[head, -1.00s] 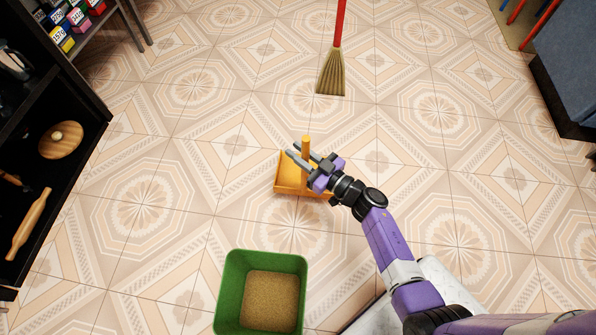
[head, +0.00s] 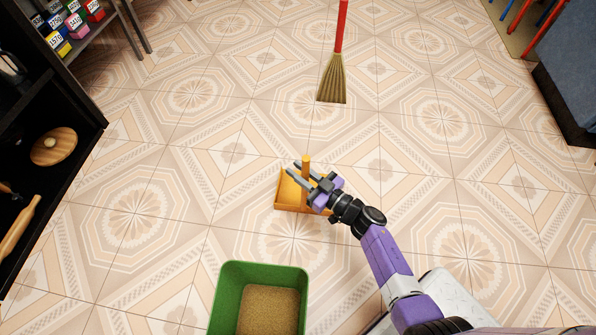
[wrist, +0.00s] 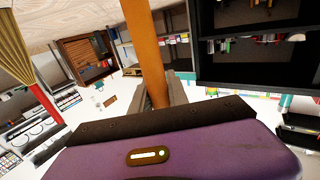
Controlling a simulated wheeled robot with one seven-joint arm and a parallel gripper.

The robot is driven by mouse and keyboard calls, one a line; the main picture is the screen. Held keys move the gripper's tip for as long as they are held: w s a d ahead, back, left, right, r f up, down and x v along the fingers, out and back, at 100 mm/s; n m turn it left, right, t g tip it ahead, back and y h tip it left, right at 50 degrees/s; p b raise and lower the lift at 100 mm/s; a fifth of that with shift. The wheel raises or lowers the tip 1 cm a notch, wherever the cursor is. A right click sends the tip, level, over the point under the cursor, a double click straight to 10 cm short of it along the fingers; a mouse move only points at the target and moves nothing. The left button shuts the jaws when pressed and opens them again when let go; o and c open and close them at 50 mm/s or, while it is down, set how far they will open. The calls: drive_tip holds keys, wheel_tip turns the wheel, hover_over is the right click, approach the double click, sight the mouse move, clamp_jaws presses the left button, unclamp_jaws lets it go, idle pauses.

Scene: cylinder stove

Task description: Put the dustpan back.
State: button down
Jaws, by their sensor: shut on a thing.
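The orange dustpan (head: 287,192) is in the middle of the head view, with its handle (head: 306,164) standing upright. My gripper (head: 301,172) is at the handle, shut on it. In the wrist view the orange handle (wrist: 146,50) passes between the fingers. Part of the dustpan's pan is hidden behind my gripper. I cannot tell whether the pan touches the floor.
A green bin (head: 231,300) with brown grainy contents stands in front. A broom (head: 333,84) with a red stick is beyond the dustpan. A dark shelf (head: 85,125) stands at left, and a blue-grey piece (head: 570,90) at right. Tiled floor between is clear.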

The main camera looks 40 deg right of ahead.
drive_tip(key=shift+f, duration=0.15)
drive_tip(key=c, duration=1.3)
unclamp_jaws()
drive_tip(key=s+p, duration=0.1)
drive_tip(key=s, duration=0.3)
drive_tip(key=s+d+p, duration=0.1)
drive_tip(key=s+p, duration=0.1)
drive_tip(key=s, duration=0.2)
drive_tip(key=s+d+p, duration=0.1)
drive_tip(key=s, duration=0.2)
drive_tip(key=shift+s+d+r, duration=0.15)
drive_tip(key=shift+s+r, duration=0.05)
drive_tip(key=shift+s, duration=0.2)
